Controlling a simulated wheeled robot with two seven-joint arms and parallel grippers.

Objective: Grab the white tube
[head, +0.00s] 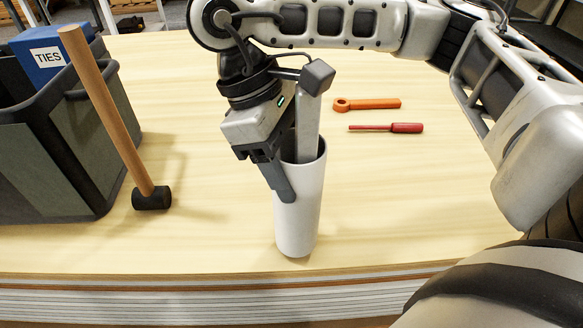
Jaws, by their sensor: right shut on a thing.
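The white tube (301,215) stands upright on the wooden table, near its front edge. My right gripper (284,165) reaches down to the tube's rim from the upper left. One dark finger lies against the outside of the tube's near left wall; the other is mostly hidden behind the rim, apparently inside. The gripper is shut on the tube wall. A grey bar with a dark block on top (307,115) sticks up out of the tube's mouth; its lower end is hidden inside. My left gripper is out of view.
An orange wrench (368,104) and a red screwdriver (400,128) lie behind the tube to the right. The table right of the tube is clear.

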